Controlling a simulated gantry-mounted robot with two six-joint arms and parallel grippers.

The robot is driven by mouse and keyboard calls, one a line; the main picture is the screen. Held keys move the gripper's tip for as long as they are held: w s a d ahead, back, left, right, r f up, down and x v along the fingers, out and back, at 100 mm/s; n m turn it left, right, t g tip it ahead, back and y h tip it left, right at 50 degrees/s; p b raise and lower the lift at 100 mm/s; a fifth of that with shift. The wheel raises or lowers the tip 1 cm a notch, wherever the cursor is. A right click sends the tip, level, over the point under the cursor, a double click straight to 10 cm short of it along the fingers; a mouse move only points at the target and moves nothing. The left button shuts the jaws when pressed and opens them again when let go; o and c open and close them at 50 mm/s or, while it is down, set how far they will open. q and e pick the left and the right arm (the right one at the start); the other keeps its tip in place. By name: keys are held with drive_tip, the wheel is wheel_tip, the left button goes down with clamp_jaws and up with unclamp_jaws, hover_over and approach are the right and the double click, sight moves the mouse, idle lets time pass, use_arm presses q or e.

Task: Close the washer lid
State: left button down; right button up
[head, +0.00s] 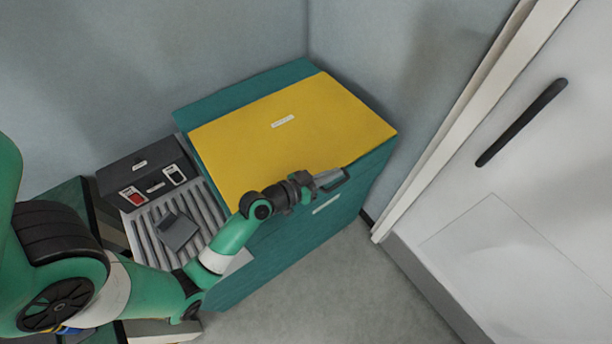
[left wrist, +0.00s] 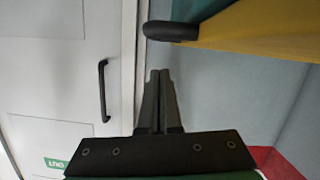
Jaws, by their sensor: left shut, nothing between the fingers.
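The washer is a teal box (head: 285,260) with a yellow lid (head: 290,130) lying across its top. The lid looks down or nearly down; I cannot tell if it is fully seated. In the left wrist view the lid's yellow edge (left wrist: 265,35) and a dark handle (left wrist: 170,31) show at the upper right. My left gripper (head: 328,178) is at the lid's front edge, close to the handle. In the left wrist view its fingers (left wrist: 160,75) are together and empty, apart from the handle in that picture. My right gripper is not in view.
A control box (head: 150,175) with red and black switches and a ribbed grey tray (head: 190,215) stand left of the washer. A white door (head: 540,150) with a black handle (head: 521,122) is at the right. Grey floor (head: 340,285) in front is clear.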

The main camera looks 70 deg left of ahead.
use_arm(q)
drive_tip(key=v, duration=1)
drive_tip(key=shift+r+b, duration=0.35)
drive_tip(key=shift+b, duration=0.05)
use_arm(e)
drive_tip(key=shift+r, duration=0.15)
use_arm(q)
drive_tip(key=shift+w, duration=0.15)
